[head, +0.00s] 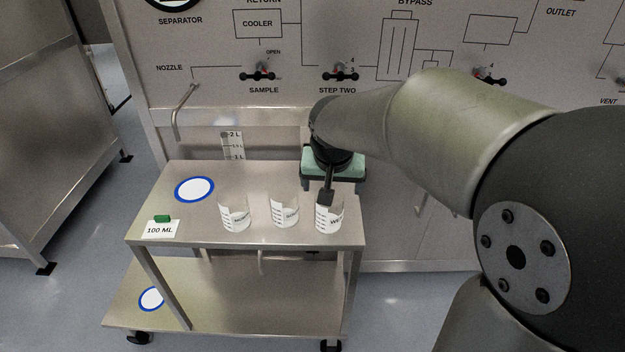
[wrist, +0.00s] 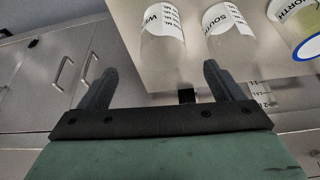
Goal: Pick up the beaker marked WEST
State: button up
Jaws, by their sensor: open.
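The beaker marked WEST (head: 329,218) is clear with a white label, and stands upright at the right end of a row on the cart's top shelf. Only "WE" of its name reads in the head view; in the wrist view the beaker (wrist: 164,52) shows a "W". My gripper (head: 326,196) is at the rim of this beaker in the head view and covers part of it. In the wrist view my gripper (wrist: 157,70) is open and empty, its fingers wide apart. The beaker appears beyond and between the fingertips. I cannot tell whether they touch.
The SOUTH beaker (wrist: 231,45) stands beside it, and the NORTH beaker (wrist: 298,28) beyond. On the steel cart (head: 270,238) are a blue-ringed white disc (head: 194,189) and a "100 ML" card (head: 160,230). A valve panel (head: 210,95) rises behind.

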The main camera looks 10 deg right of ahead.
aim_at(329, 210)
jog(key=x, duration=0.9)
jog(key=shift+w+a+f, duration=0.1)
jog(key=shift+w+a, duration=0.05)
jog(key=shift+w, duration=0.05)
jog(key=c, duration=1.3)
